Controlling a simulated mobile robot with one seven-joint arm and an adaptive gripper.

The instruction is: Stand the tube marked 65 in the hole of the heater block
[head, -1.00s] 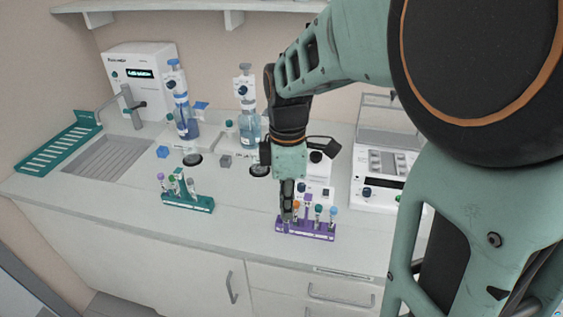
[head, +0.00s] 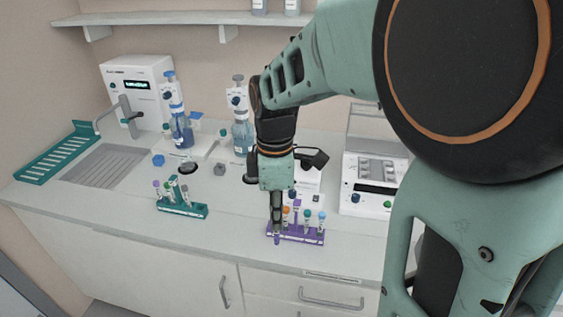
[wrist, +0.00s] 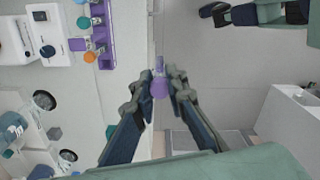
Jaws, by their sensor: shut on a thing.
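My gripper (head: 277,228) is shut on a purple-capped tube (wrist: 159,86), held just in front of the purple rack by the counter's front edge. The cap sits between the fingertips in the wrist view; the tube extends away from them. Its marking is too small to read. The purple rack (head: 312,239) holds several tubes with orange, teal, blue and purple caps. It also shows in the wrist view (wrist: 107,22). A white instrument with a dark display (head: 375,189) stands at the right. I cannot tell which unit is the heater block, and its hole is not discernible.
A teal rack (head: 183,209) with several tubes stands left of my gripper. Two dispenser bottles (head: 182,132) and (head: 242,135), a white machine (head: 138,90) and a sink drainer (head: 103,160) lie behind. The counter between the racks is clear. My arm hides part of the right side.

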